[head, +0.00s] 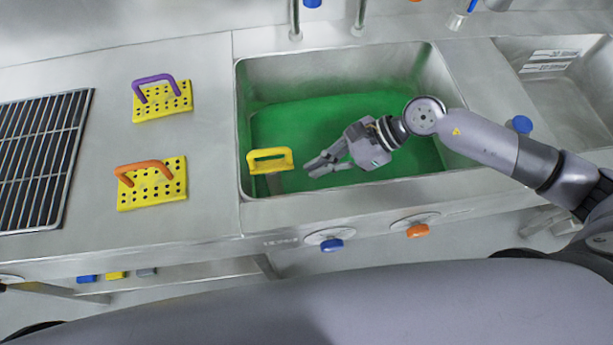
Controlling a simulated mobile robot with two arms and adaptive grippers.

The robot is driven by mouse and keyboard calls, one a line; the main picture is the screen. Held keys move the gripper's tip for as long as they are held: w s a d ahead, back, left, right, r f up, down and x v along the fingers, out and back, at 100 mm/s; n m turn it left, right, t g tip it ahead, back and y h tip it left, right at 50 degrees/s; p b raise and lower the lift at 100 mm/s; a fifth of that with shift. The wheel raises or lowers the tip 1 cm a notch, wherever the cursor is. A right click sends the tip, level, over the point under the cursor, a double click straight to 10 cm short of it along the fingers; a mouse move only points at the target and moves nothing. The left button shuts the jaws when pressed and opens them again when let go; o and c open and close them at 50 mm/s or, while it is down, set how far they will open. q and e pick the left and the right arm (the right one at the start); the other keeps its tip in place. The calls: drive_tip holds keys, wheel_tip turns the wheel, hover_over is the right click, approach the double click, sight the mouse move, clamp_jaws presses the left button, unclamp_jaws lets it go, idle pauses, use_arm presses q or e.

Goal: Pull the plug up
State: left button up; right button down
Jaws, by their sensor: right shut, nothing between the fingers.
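A yellow handle (270,158), which looks like the plug's, stands in the left front part of the steel sink (340,190). A short grey piece shows below it. Green liquid (300,125) covers the sink floor, so the plug's lower end and the drain cannot be made out. My right gripper (312,168) is over the sink, just right of the yellow handle, with its fingers pointing left towards it. It is shut and empty, with a small gap to the handle. My left gripper is not in view.
Two yellow perforated plates, one with a purple handle (153,85) and one with an orange handle (143,170), lie on the counter left of the sink. A black grate (40,160) is farther left. Blue (332,245) and orange (417,230) knobs are on the front. A second basin (570,95) is right.

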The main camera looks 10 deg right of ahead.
drive_tip(key=b+v, duration=0.1)
drive_tip(key=v, duration=0.5)
drive_tip(key=shift+d, duration=0.2)
